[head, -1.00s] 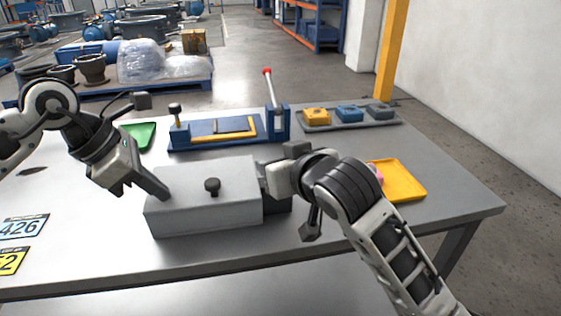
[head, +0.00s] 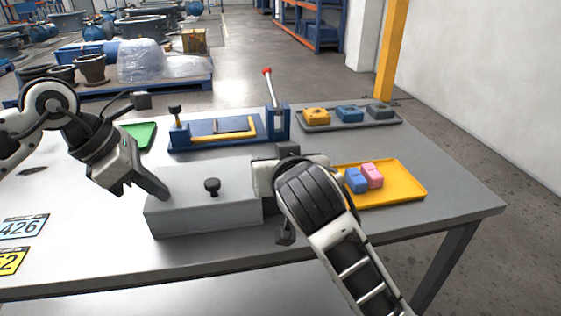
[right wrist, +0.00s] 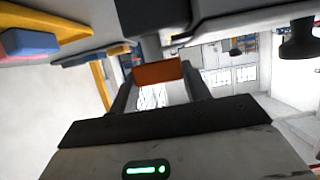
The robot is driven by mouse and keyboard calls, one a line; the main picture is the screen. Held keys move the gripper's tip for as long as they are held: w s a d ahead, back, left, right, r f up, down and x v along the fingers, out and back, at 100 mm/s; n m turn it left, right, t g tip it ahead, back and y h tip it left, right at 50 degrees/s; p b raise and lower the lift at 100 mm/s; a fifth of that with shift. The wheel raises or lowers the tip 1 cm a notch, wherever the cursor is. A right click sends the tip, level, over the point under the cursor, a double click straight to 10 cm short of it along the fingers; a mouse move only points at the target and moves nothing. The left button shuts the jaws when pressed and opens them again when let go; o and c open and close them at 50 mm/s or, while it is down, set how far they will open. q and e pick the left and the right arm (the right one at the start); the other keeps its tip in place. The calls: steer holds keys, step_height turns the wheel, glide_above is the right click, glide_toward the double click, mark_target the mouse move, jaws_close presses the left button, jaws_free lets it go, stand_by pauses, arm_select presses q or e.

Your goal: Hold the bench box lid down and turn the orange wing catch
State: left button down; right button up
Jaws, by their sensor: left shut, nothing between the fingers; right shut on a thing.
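The grey bench box (head: 205,218) stands at the table's front, its lid (head: 235,182) closed with a black knob (head: 212,186) on top. My left gripper (head: 163,193) is shut and empty, its tips down at the lid's left end, seemingly touching it. The orange wing catch (right wrist: 158,72) shows in the right wrist view between the fingers of my right gripper (right wrist: 152,85), which is shut on it. In the head view the catch and the right fingertips are hidden behind my right wrist at the box's right end.
A yellow tray (head: 405,190) with a blue and a pink block lies right of my right wrist. Behind the box stand a blue fixture (head: 235,135) with a red-tipped lever (head: 270,88) and a grey tray (head: 385,121) of blocks. Number plates (head: 22,228) lie at front left.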

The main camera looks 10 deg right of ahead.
arm_select(q)
steer(key=shift+s+f, duration=0.1)
steer(key=shift+f, duration=0.25)
arm_select(e)
steer(key=o, duration=0.8)
steer(key=shift+s+f, duration=0.1)
steer(key=shift+f, duration=0.15)
steer(key=shift+o, duration=1)
steer(key=shift+r, duration=0.15)
steer(key=v, duration=1.2)
arm_select(q)
steer(key=shift+r+p, duration=2.15)
steer(key=shift+r, duration=1.65)
arm_select(e)
steer(key=shift+r, duration=2.2)
